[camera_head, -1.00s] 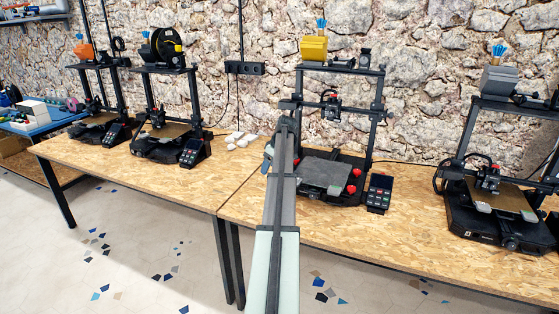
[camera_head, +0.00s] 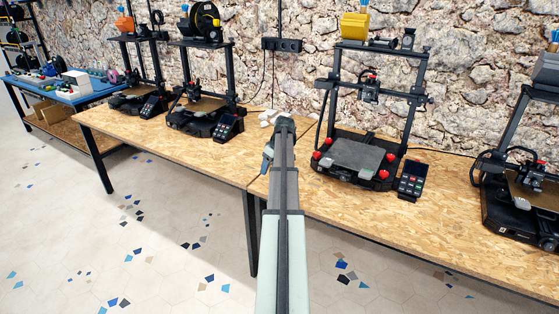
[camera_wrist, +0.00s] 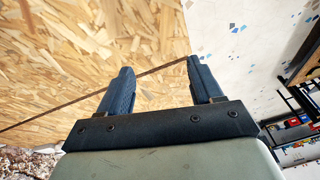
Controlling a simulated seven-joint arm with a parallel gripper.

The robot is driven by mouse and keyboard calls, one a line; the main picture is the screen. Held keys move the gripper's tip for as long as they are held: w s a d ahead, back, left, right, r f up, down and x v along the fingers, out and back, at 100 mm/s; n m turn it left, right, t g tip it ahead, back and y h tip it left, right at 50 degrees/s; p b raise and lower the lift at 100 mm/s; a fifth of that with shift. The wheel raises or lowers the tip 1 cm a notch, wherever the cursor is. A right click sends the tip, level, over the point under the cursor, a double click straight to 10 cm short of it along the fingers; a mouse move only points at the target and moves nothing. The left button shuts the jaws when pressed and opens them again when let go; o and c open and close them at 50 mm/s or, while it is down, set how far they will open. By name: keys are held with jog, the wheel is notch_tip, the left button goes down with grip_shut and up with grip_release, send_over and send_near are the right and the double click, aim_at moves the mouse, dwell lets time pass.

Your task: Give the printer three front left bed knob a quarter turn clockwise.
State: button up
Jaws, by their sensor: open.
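Printer three (camera_head: 358,163) is the third printer from the left, with a grey bed (camera_head: 355,154) and red knobs at the bed corners. Its front left bed knob (camera_head: 317,155) shows uncovered, just right of my arm. My gripper (camera_head: 267,157) is mostly hidden behind my forearm, left of the printer and apart from the knob. In the wrist view my gripper (camera_wrist: 160,68) is open and empty, with its two dark fingers above the wooden tabletop and its edge. No knob shows in the wrist view.
The wooden table (camera_head: 440,222) has a clear front strip. A control screen (camera_head: 411,180) stands right of printer three. Small white pieces (camera_head: 268,117) lie behind my gripper. Another printer (camera_head: 520,200) stands at the right, and two more stand at the left.

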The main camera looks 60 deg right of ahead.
jog(key=w+a+f, duration=0.4)
jog(key=a, duration=0.2)
jog(key=shift+w+a+f+g, duration=0.15)
jog(key=shift+a+f+g, duration=0.1)
jog(key=shift+a+g, duration=0.05)
jog(key=m+t+h, duration=0.1)
jog(key=m+h, duration=0.1)
jog(key=m, duration=0.2)
send_near(318, 154)
jog(key=s+r, duration=0.2)
jog(key=s, duration=0.1)
notch_tip(318, 154, up, 4)
jog(key=d+n, duration=0.2)
jog(key=w+f+n, duration=0.1)
jog(key=w+f, duration=0.1)
jog(key=f, duration=0.2)
jog(key=w+f+n, duration=0.1)
jog(key=f, duration=0.4)
jog(key=w+f+n+y, duration=0.1)
jog(key=w+f, duration=0.1)
jog(key=f, duration=0.2)
jog(key=shift+w+a+f+t, duration=0.25)
jog(key=shift+w+a+t, duration=0.05)
jog(key=shift+t, duration=0.1)
jog(key=shift+c, duration=0.2)
